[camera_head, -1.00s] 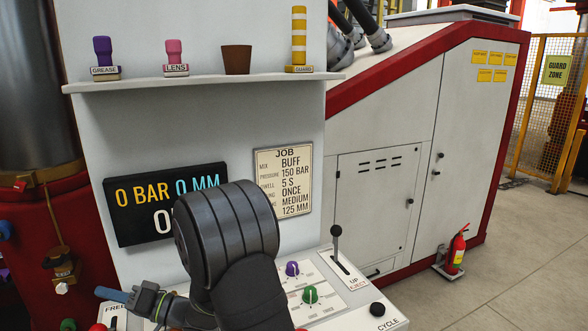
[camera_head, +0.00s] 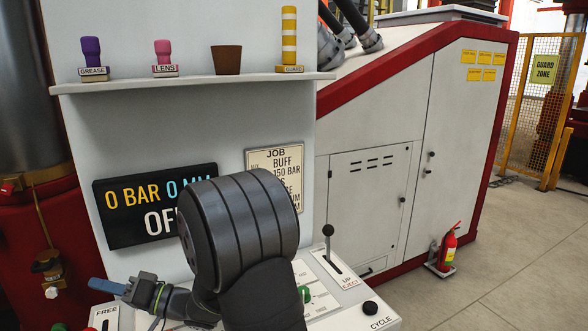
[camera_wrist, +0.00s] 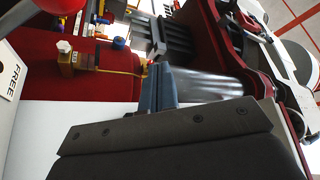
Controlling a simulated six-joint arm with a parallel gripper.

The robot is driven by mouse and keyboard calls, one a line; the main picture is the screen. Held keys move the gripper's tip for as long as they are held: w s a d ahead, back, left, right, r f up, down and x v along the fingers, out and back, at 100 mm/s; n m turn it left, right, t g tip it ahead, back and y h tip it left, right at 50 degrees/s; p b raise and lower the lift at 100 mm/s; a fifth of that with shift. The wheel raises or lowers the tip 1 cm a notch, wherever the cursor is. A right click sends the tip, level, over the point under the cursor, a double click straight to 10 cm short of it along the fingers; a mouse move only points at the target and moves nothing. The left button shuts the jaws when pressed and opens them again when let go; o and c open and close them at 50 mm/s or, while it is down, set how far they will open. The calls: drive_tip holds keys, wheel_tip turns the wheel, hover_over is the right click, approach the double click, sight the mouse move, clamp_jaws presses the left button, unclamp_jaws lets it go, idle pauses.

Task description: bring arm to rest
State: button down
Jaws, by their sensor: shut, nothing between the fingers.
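My gripper (camera_head: 108,287) is at the lower left in the head view, pointing left above the control panel (camera_head: 330,312). Its blue fingers are together with nothing between them. The fingers also show in the wrist view (camera_wrist: 158,88), in front of the red press body (camera_wrist: 95,85) and a shiny metal column (camera_wrist: 205,84). My dark arm link covers the middle of the panel and part of the job card (camera_head: 262,160) and the display (camera_head: 150,205). The display reads 0 BAR, 0 MM and a partly hidden word starting OF.
A lever (camera_head: 328,240) and a black CYCLE knob (camera_head: 370,308) stand on the panel's right side. A shelf (camera_head: 200,82) above holds stamps, a brown cup (camera_head: 226,60) and a striped guard post (camera_head: 289,38). A fire extinguisher (camera_head: 448,250) stands on the open floor at right.

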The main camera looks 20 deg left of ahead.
drive_tip(key=w+d+r, duration=0.6)
drive_tip(key=d, duration=0.2)
drive_tip(key=s+a+f, duration=0.7)
drive_tip(key=a+f, duration=0.3)
drive_tip(key=w+a+m+t+h, duration=0.2)
drive_tip(key=w+a+m+t, duration=0.1)
drive_tip(key=w+a+m, duration=0.6)
drive_tip(key=w+d, duration=0.1)
drive_tip(key=d, duration=0.1)
drive_tip(key=d+n, duration=0.1)
drive_tip(key=d, duration=0.1)
drive_tip(key=w+d+n, duration=0.1)
drive_tip(key=d, duration=0.2)
drive_tip(key=shift+w+f, duration=0.15)
drive_tip(key=shift+w, duration=0.15)
